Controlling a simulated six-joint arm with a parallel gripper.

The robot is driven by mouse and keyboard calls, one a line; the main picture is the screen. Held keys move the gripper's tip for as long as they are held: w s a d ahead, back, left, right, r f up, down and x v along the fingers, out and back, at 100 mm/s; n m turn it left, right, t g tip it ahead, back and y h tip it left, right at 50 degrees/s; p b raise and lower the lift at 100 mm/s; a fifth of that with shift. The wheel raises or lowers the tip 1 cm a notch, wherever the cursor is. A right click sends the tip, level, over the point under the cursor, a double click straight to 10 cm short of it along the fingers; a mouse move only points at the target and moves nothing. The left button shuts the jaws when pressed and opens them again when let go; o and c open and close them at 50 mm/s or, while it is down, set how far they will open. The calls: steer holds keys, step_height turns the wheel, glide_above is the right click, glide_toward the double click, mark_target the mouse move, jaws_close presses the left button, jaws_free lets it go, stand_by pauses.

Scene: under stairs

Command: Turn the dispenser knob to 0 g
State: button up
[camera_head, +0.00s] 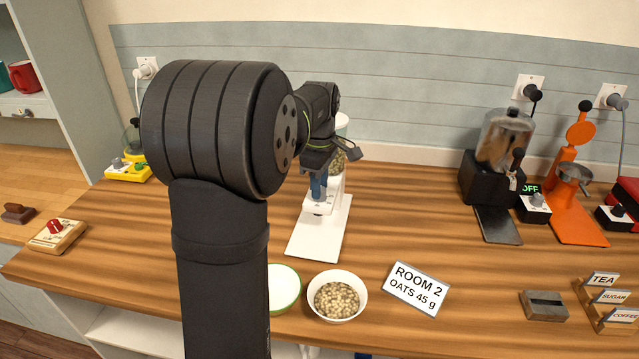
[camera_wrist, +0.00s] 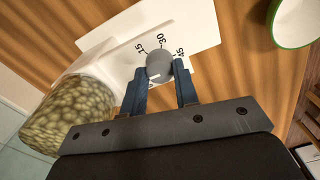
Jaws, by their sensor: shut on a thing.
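The white dispenser (camera_head: 320,240) stands on the counter, partly hidden behind my arm. Its clear container of pale grains (camera_wrist: 68,115) shows in the wrist view. The round grey dispenser knob (camera_wrist: 159,64) sits on the white front, with 15, 30 and 45 printed around it. No 0 mark is visible; that side is hidden by my gripper or out of sight. My gripper (camera_wrist: 161,73) has its two blue fingers on either side of the knob and is shut on it. A pale mark shows on the knob's finger-side edge, but its exact setting is unclear.
A white bowl of grains (camera_head: 337,297) and a green-rimmed dish (camera_head: 284,286) stand before the dispenser. A card reading "ROOM 2 OATS 45 g" (camera_head: 416,287) lies to their right. A black grinder (camera_head: 490,180) and an orange machine (camera_head: 578,205) stand farther right.

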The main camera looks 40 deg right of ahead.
steer(key=o, duration=1)
steer(key=shift+c, duration=0.2)
step_height(320, 180, up, 18)
steer(key=shift+f, duration=0.25)
step_height(320, 180, down, 18)
steer(key=shift+r, duration=0.25)
stand_by(0.4)
